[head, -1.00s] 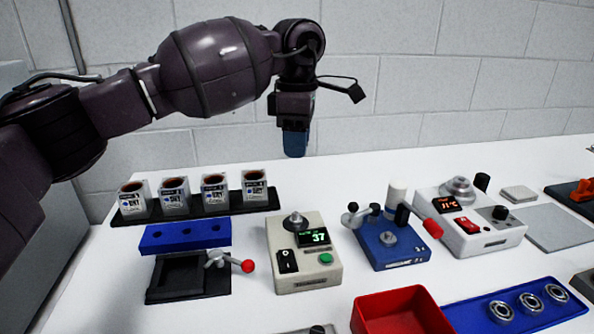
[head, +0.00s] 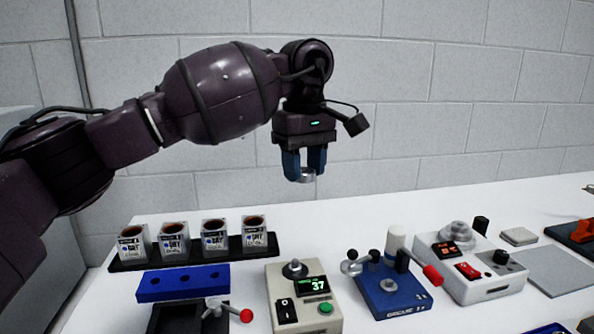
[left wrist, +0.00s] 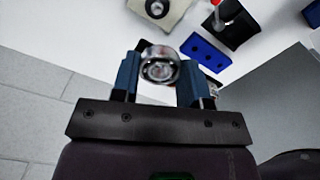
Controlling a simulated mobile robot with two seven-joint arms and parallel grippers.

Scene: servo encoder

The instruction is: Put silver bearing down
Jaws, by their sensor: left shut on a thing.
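My left gripper (head: 304,172) is raised above the back of the white table, with its blue fingers pointing down. It is shut on a silver bearing (head: 306,176), a small ring that shows below the fingertips. In the left wrist view the bearing (left wrist: 158,66) sits between the two blue fingers of the gripper (left wrist: 160,78). The bearing is in the air, apart from the table and the devices. My right gripper is in neither view.
A black rack (head: 131,263) with several labelled cans stands at the back left. In front are a blue block (head: 182,282), a beige device reading 37 (head: 292,290), a blue press (head: 393,290) and a white device with a red switch (head: 485,272). Bare table (head: 350,225) lies behind them.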

